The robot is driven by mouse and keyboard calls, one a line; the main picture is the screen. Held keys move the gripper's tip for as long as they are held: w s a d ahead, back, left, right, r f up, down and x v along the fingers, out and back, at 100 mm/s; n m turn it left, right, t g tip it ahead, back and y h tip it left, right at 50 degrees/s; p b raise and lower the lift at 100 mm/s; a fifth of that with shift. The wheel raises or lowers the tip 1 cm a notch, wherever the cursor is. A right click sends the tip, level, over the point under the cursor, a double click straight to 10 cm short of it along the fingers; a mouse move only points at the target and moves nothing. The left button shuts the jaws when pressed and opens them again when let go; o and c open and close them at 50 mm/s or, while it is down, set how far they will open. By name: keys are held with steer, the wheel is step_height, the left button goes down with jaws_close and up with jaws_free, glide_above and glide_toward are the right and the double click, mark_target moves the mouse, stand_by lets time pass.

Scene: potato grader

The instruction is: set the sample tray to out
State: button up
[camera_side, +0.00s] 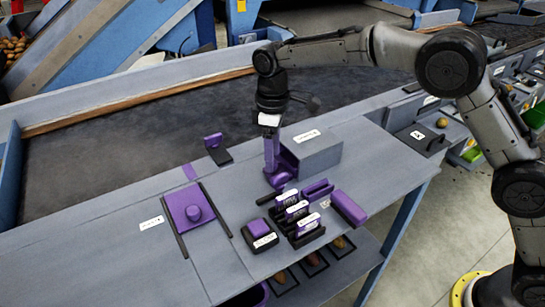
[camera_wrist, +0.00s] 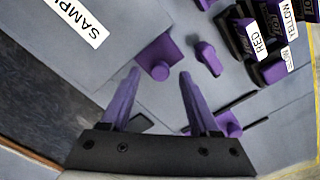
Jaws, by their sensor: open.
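The sample tray is a purple piece with a round knob (camera_wrist: 158,68) at the grey housing labelled SAMPLE. In the side view its purple front (camera_side: 289,160) shows at the left end of that housing (camera_side: 318,152). My gripper (camera_side: 272,170) points down just left of the tray front. In the wrist view my gripper (camera_wrist: 159,77) is open, with the knob showing between and just beyond its purple fingertips. I cannot tell whether a finger touches the knob. The tray's inside is hidden.
A purple slider (camera_side: 185,205) between black rails lies at the left. A purple lever (camera_side: 214,142) stands behind it. Labelled holders (camera_side: 297,211), a black-based purple button (camera_side: 258,228) and a purple block (camera_side: 348,207) sit at the front. The dark belt (camera_side: 120,130) runs behind.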

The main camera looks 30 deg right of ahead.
steer(key=shift+f, duration=0.8)
steer(key=shift+c, duration=0.4)
jaws_close()
steer(key=shift+a, duration=0.1)
stand_by(0.5)
